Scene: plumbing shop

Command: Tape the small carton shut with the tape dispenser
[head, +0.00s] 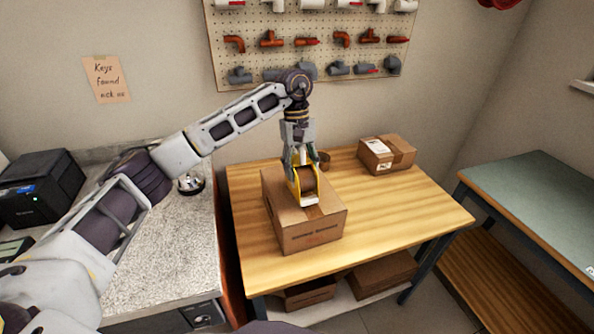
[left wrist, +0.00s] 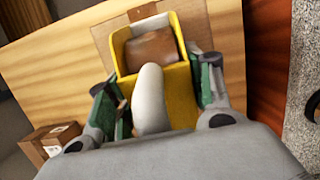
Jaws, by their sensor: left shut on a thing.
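A brown carton (head: 312,237) stands on the wooden table, its top flaps lying flat; its top also shows in the left wrist view (left wrist: 105,38). A yellow tape dispenser (head: 295,190) with a brown tape roll is over the top of this carton; it fills the middle of the left wrist view (left wrist: 182,92). My left gripper (head: 302,160) points down and is shut on the dispenser's pale handle (left wrist: 151,95). I cannot tell whether the dispenser touches the carton. A tan strip shows on the top by the dispenser's front. My right gripper is out of view.
Another carton (head: 386,153) with a white label stands at the table's back right. A round brown object (head: 323,160) is behind the gripper. The table's right part (head: 420,205) is clear. Cartons (head: 383,272) lie on the shelf below. A grey counter (head: 160,250) is at left.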

